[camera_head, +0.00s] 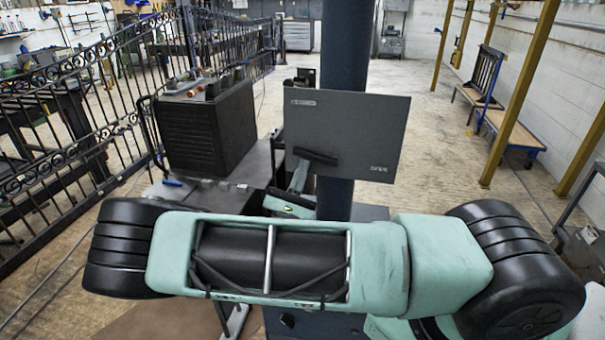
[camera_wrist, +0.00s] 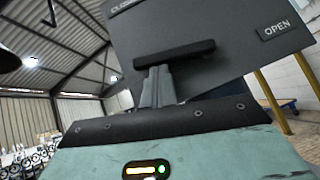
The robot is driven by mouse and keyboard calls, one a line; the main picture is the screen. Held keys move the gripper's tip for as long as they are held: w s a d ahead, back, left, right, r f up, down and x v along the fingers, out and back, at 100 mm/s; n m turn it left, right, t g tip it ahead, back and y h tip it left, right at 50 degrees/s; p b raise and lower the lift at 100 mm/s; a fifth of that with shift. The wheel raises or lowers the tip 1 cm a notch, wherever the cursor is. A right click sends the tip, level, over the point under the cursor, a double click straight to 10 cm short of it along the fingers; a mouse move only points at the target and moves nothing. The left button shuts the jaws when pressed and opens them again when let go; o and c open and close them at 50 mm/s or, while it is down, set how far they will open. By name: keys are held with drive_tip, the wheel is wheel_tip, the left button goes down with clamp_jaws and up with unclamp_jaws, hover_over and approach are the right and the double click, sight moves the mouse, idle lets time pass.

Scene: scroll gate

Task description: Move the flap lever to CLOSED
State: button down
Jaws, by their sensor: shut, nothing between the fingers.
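A grey panel (camera_head: 352,120) is fixed to a dark post. It bears a CLOSED label (camera_head: 303,103) at upper left and an OPEN label (camera_head: 378,168) at lower right. The flap lever (camera_head: 317,157) is a black bar across the panel's lower left, almost level, its right end slightly lower in the head view. In the wrist view the lever (camera_wrist: 174,54) lies between the two labels. My gripper (camera_wrist: 157,70) is shut and empty, its fingertips right under the lever's left part. Whether they touch it I cannot tell. My arm hides the space below.
A dark ribbed box (camera_head: 208,130) stands on a grey bench left of the panel. A black iron gate (camera_head: 60,140) runs along the left. Yellow posts (camera_head: 520,95) and a wooden bench (camera_head: 510,130) are at right. The floor between is clear.

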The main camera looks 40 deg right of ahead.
sight(304, 153)
wheel_tip(304, 153, up, 3)
drive_tip(key=m+g, duration=0.3)
drive_tip(key=m, duration=0.1)
drive_tip(key=m+g+p, duration=0.1)
drive_tip(key=m+g, duration=0.3)
drive_tip(key=shift+w+a+h, duration=0.15)
drive_tip(key=shift+h, duration=0.15)
drive_tip(key=m+g, duration=0.1)
drive_tip(key=m, duration=0.1)
drive_tip(key=r+m+g+y+p, duration=0.1)
drive_tip(key=r+m+g+p, duration=0.1)
drive_tip(key=m+g, duration=0.1)
drive_tip(key=shift+s+d+r+m+y, duration=0.2)
drive_tip(key=shift+m+y, duration=0.1)
drive_tip(key=shift+y, duration=0.1)
drive_tip(key=m+y, duration=0.1)
drive_tip(key=s+r+m+g+y+p, duration=0.1)
drive_tip(key=m, duration=0.1)
drive_tip(key=d+r+m+g+y+p, duration=0.1)
drive_tip(key=shift+s+r+m, duration=0.15)
drive_tip(key=shift+r+m, duration=0.05)
drive_tip(key=shift+m, duration=0.1)
drive_tip(key=shift+s+d+r+m+y+p, duration=0.35)
drive_tip(key=shift+m+y+p, duration=0.1)
drive_tip(key=shift+m+y, duration=0.2)
drive_tip(key=shift+s+d+r+m+y+p, duration=0.2)
drive_tip(key=shift+s+m+y+p, duration=0.2)
drive_tip(key=shift+m+y, duration=0.2)
